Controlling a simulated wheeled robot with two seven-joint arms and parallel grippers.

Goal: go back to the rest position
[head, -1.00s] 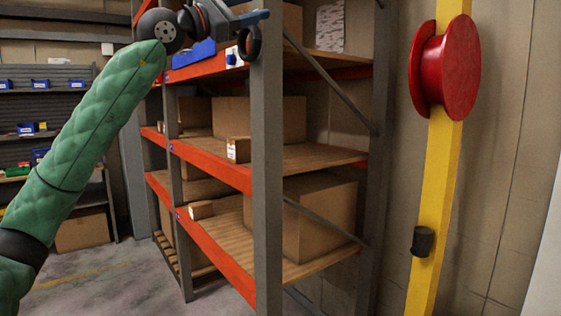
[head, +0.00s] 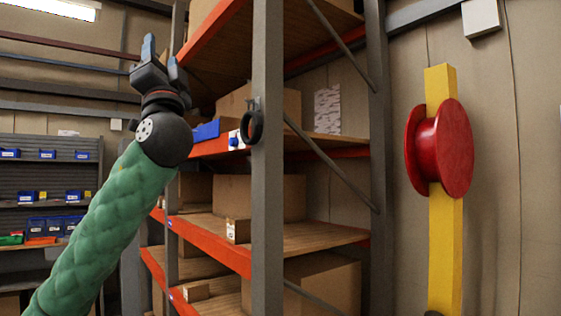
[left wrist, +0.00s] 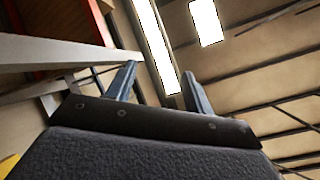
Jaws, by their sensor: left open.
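My left gripper (head: 160,62) is at the upper left of the head view, raised on my green-sleeved arm. Its fingers point up, in front of the left part of the tall shelf rack. In the left wrist view the two blue-grey fingers of my left gripper (left wrist: 158,88) stand apart with nothing between them. Beyond them are the ceiling and bright lamps. My right gripper is not in view.
The rack's grey front post (head: 267,160) stands right of my left arm, with a black ring (head: 252,127) on it. Cardboard boxes (head: 259,198) fill its shelves. A red reel (head: 441,148) hangs on a yellow post (head: 445,245). Shelving with blue bins (head: 45,225) is at far left.

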